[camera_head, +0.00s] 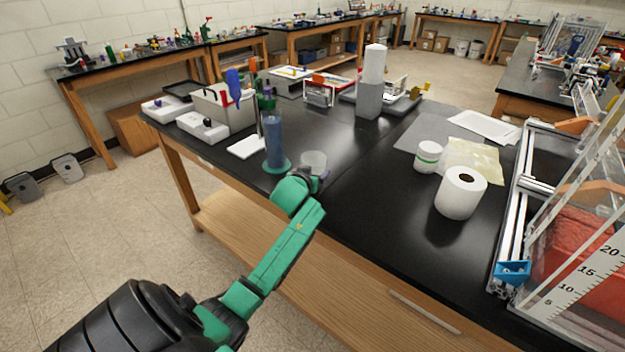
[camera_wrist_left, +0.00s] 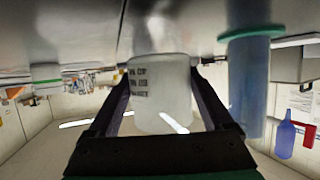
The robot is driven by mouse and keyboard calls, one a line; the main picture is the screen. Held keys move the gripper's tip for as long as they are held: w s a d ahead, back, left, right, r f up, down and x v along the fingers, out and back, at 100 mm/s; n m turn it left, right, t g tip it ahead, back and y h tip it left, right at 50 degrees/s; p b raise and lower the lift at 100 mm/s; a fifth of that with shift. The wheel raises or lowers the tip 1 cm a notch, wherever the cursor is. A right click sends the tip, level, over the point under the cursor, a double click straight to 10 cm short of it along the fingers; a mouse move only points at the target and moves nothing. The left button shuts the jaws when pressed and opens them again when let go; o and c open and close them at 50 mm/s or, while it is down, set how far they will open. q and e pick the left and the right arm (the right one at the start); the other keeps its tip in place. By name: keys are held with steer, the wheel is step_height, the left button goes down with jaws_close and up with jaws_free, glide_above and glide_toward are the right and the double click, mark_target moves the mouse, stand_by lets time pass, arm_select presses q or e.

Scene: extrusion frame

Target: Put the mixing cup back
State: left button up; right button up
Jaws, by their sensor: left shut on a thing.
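The mixing cup (camera_wrist_left: 160,95) is a translucent white cup with dark printed lines on its side. In the left wrist view it sits between the two dark fingers of my left gripper (camera_wrist_left: 160,110), which is shut on it. In the head view the cup (camera_head: 314,160) shows at the end of my green left arm, by the front edge of the black bench top (camera_head: 352,180). The left gripper's fingers are mostly hidden there by the hand. I cannot tell whether the cup touches the bench. My right gripper is not in view.
A blue cylinder (camera_head: 274,140) on a green base stands just left of the cup. A paper roll (camera_head: 461,192) and a white jar (camera_head: 428,157) stand to the right. A clear-walled frame (camera_head: 570,240) fills the right side. The bench between cup and roll is clear.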

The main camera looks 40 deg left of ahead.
arm_select(q)
steer(key=shift+f, duration=1.4)
steer(key=shift+f, duration=0.1)
steer(key=o, duration=1.1)
steer(key=v, duration=1.2)
